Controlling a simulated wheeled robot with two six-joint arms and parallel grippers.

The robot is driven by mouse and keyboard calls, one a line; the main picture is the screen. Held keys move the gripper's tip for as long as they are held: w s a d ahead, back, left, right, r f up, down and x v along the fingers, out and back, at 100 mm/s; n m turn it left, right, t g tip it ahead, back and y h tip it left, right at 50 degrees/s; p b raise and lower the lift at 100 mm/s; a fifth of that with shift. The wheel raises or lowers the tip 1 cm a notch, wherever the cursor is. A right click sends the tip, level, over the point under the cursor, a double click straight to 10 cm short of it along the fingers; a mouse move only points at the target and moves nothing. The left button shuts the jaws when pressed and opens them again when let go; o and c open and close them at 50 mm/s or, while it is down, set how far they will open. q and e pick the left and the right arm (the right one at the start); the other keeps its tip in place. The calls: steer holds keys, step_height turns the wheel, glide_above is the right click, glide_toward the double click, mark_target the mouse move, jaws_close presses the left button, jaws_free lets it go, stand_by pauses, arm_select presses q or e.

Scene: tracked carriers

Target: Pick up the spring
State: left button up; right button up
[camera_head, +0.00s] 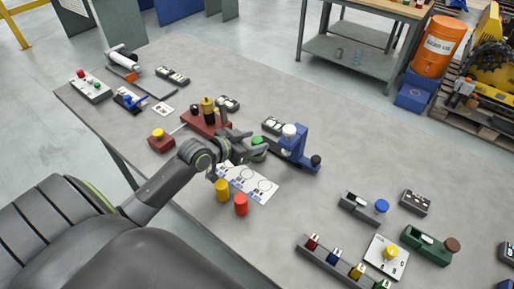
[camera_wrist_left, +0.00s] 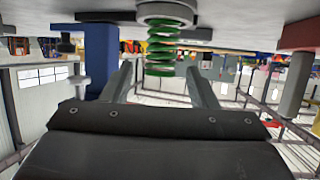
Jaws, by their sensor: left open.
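The green coil spring (camera_wrist_left: 162,55) shows in the left wrist view, between and beyond the two finger tips, with a pale round piece at its table end. In the head view a green spot (camera_head: 259,140), apparently the spring, shows beside my left gripper (camera_head: 243,148). The gripper is open, with its fingers on either side of the spring in the wrist picture. I cannot tell whether either finger touches it. Part of the spring is hidden by the gripper in the head view. My right gripper is not in view.
A blue stand (camera_head: 296,143) is close right of the gripper; its post (camera_wrist_left: 101,58) shows in the wrist view. A dark red block (camera_head: 207,123) with fittings is behind left. A white card (camera_head: 250,184), a yellow cylinder (camera_head: 222,190) and a red cylinder (camera_head: 241,204) are in front.

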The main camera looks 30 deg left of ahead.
arm_select(q)
steer(key=shift+x, duration=1)
